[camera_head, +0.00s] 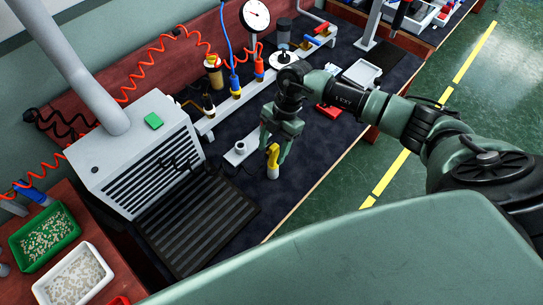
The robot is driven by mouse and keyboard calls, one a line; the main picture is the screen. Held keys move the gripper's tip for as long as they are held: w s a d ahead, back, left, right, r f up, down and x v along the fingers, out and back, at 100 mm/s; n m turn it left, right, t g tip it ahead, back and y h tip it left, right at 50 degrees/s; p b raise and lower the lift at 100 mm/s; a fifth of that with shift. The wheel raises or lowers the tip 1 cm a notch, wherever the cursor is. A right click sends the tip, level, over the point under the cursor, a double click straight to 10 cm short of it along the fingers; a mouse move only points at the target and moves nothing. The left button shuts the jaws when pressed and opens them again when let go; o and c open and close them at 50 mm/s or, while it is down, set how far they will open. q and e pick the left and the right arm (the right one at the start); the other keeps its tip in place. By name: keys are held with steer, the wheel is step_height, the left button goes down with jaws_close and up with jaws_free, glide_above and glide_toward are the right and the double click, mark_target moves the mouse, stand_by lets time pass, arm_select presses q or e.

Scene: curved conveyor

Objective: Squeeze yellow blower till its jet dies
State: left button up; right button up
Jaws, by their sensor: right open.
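The yellow blower (273,161) stands on the dark bench mat, with a pale lower end and a yellow upper part. My right gripper (275,152) comes down over it from above, its green fingers open on either side of the yellow part. I cannot tell whether a finger touches it. No jet from the blower is visible. My left gripper is not in view.
A grey vented box (133,155) with a thick pipe stands left of the blower, above a black slatted grille (200,225). A rail holds blue and orange tools (234,85) behind. A small white fixture (238,152) sits close left of the blower. A red object (328,110) lies to the right.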

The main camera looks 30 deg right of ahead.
steer(key=c, duration=1)
steer(key=shift+o, duration=0.2)
steer(key=shift+r, duration=0.15)
steer(key=shift+r+p, duration=3.75)
steer(key=shift+r, duration=0.45)
